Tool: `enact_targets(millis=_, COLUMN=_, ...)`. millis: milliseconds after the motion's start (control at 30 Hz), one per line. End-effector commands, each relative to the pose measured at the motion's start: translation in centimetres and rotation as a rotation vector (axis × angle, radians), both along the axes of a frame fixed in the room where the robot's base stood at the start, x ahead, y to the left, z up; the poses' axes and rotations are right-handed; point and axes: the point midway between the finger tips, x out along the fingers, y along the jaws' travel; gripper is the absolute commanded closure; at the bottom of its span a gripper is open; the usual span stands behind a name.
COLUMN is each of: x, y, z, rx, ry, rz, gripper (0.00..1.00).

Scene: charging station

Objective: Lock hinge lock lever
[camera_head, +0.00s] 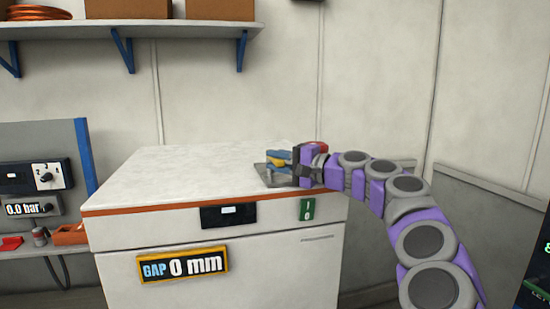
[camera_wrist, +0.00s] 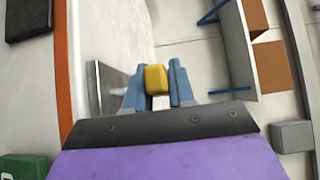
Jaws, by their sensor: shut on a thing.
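The yellow end of the hinge lock lever (camera_wrist: 156,79) shows between the two blue-grey fingers of my gripper (camera_wrist: 155,88) in the wrist view. My gripper is shut on it. In the head view my gripper (camera_head: 284,160) is over the back right part of the white cabinet top, reaching in from the right. A little yellow and blue shows at its tips there. A grey metal plate (camera_head: 270,176) lies under the gripper, and it also shows in the wrist view (camera_wrist: 112,88). The rest of the lever and its pivot are hidden by the fingers.
The white cabinet (camera_head: 170,178) has a display (camera_head: 183,265) reading "GAP 0 mm" and a green switch (camera_head: 307,209) on its front. A shelf (camera_head: 140,30) hangs on the wall above. A panel (camera_head: 35,178) reading 0.0 bar stands left. The cabinet top's left is clear.

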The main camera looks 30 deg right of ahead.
Motion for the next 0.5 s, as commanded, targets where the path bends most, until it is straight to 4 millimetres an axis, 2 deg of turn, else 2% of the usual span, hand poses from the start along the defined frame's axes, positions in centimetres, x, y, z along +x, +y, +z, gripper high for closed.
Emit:
enact_targets(millis=33, x=0.19, y=-0.01, z=-0.48, rx=-0.003, ry=0.010, rz=0.012, gripper=1.00)
enact_targets(millis=500, x=0.09, y=-0.19, z=-0.63, rx=-0.002, ry=0.010, rz=0.044, gripper=1.00)
